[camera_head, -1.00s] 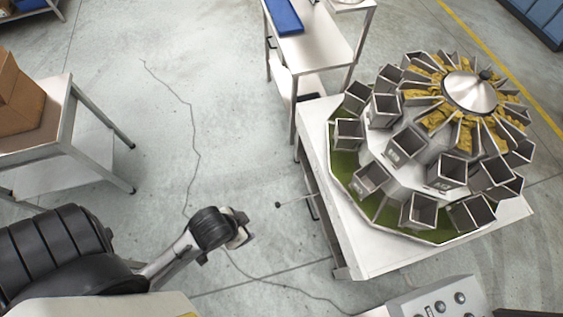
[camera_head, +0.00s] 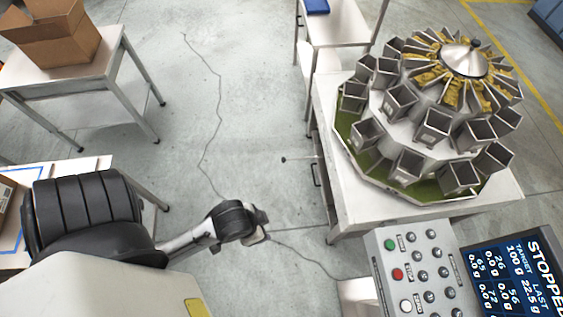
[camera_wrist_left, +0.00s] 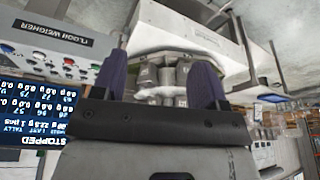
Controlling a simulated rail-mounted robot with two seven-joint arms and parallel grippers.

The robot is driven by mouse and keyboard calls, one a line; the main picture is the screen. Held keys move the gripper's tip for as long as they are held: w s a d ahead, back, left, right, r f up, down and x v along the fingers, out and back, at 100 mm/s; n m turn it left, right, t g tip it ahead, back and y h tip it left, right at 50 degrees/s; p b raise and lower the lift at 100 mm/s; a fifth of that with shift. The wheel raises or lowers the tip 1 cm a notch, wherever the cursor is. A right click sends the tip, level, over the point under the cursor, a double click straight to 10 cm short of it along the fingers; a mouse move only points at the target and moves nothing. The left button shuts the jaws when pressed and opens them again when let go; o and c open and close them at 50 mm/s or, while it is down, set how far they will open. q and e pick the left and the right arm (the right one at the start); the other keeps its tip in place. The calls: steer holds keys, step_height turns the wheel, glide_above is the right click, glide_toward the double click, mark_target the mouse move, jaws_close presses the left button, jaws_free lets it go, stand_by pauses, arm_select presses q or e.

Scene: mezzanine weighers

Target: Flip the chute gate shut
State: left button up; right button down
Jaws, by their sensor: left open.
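The multihead weigher (camera_head: 425,125) stands on a white table at the right, with a ring of grey buckets and a green tray under them. A thin rod with a dark knob (camera_head: 284,160) sticks out from the table's left side; it may be the chute gate's handle, but I cannot make out the gate itself. My left gripper (camera_head: 262,232) is below and left of the knob, apart from it. In the left wrist view my left gripper (camera_wrist_left: 162,82) is open, its two dark fingers spread with nothing held. Grey metal parts (camera_wrist_left: 170,75) show beyond the fingers.
A control panel (camera_head: 415,270) and a screen reading STOPPED (camera_head: 515,275) stand at the lower right. A cardboard box (camera_head: 55,35) is on a table at the upper left. The floor between is clear except for thin dark lines.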

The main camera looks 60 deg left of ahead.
steer(key=shift+w+a, duration=0.15)
steer(key=shift+a, duration=0.1)
